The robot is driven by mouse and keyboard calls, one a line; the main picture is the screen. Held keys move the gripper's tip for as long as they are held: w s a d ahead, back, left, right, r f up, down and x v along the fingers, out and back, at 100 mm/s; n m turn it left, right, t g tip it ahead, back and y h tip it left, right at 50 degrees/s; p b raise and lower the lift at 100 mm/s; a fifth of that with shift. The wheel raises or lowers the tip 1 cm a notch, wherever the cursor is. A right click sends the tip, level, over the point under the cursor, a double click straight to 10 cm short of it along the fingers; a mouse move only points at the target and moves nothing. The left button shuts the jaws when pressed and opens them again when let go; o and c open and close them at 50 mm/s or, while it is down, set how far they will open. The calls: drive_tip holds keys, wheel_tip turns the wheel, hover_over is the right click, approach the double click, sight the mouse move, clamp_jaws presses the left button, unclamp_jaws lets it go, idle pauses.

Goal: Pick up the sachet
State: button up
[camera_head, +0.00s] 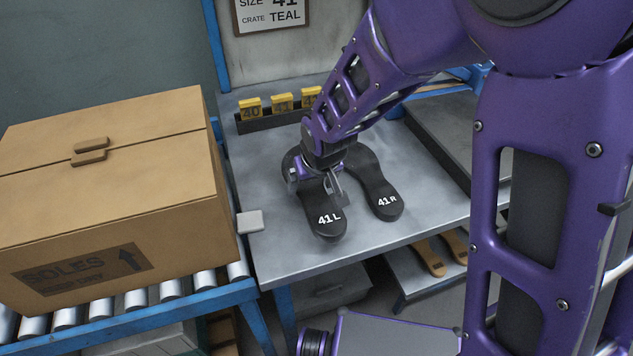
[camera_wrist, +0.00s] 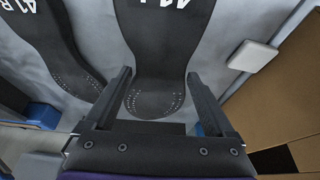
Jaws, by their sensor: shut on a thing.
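The sachet is likely the small pale square (camera_head: 250,221) near the table's left edge, beside the carton. It also shows at the upper right of the wrist view (camera_wrist: 253,56), lying flat and apart from my gripper. My gripper (camera_head: 333,192) is over the black sole marked 41 L (camera_head: 328,222). In the wrist view my gripper (camera_wrist: 158,74) has one finger on each side of this sole (camera_wrist: 160,55), shut on its narrow part. I cannot tell whether the sole is lifted. The black sole marked 41 R (camera_head: 385,200) lies beside it.
A cardboard box (camera_head: 110,190) marked SOLES stands on a roller conveyor (camera_head: 135,299) at left. Yellow number tags (camera_head: 282,102) stand in a dark rack at the table's back. Tan soles (camera_head: 430,258) lie on a lower shelf. The grey table's (camera_head: 300,261) front strip is clear.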

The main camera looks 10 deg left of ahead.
sight(313, 194)
drive_tip(key=shift+f+b, duration=0.3)
drive_tip(key=shift+f, duration=1.65)
drive_tip(key=shift+f, duration=0.15)
drive_tip(key=o, duration=1.3)
